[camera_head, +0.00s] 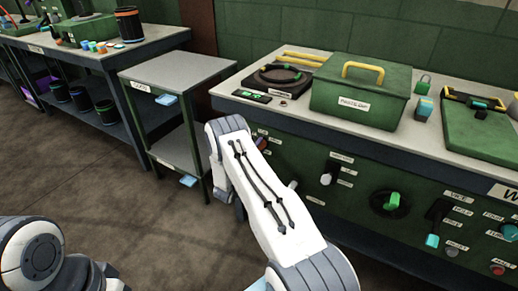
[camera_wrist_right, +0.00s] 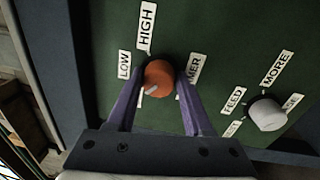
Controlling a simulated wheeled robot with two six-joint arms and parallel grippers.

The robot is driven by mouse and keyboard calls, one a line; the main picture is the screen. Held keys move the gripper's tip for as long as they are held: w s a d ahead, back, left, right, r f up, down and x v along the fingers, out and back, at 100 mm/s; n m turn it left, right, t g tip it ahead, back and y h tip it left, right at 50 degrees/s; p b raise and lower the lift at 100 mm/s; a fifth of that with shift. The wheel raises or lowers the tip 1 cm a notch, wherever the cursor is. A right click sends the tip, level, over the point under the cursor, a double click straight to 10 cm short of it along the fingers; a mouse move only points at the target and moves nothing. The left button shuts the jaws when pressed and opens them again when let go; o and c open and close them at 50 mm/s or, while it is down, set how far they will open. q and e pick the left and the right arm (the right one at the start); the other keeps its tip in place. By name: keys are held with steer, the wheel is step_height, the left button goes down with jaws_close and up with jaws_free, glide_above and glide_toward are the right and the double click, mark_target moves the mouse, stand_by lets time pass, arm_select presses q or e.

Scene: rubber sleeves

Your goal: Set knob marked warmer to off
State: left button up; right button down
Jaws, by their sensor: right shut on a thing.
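In the right wrist view an orange knob (camera_wrist_right: 159,72) with a pale pointer mark sits on the green panel. The mark is towards its lower left. Labels LOW (camera_wrist_right: 124,64) and HIGH (camera_wrist_right: 147,27) are around it, and a label ending in MER (camera_wrist_right: 194,67) is partly covered by a finger. Another label below the knob is mostly hidden. My right gripper (camera_wrist_right: 160,80) is shut on the orange knob, one purple finger on each side. In the head view my right arm covers much of this part of the panel. My left gripper is out of view.
A white knob (camera_wrist_right: 267,113) with FEED and MORE labels is to the right in the wrist view. In the head view, a green toolbox (camera_head: 350,105) stands on the counter (camera_head: 310,112), and a green-handled dial (camera_head: 389,201) is on the panel. A small table (camera_head: 185,72) stands left.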

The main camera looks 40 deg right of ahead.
steer(key=shift+c, duration=1.5)
jaws_free()
steer(key=shift+a, duration=0.1)
steer(key=v, duration=1)
steer(key=shift+a, duration=0.15)
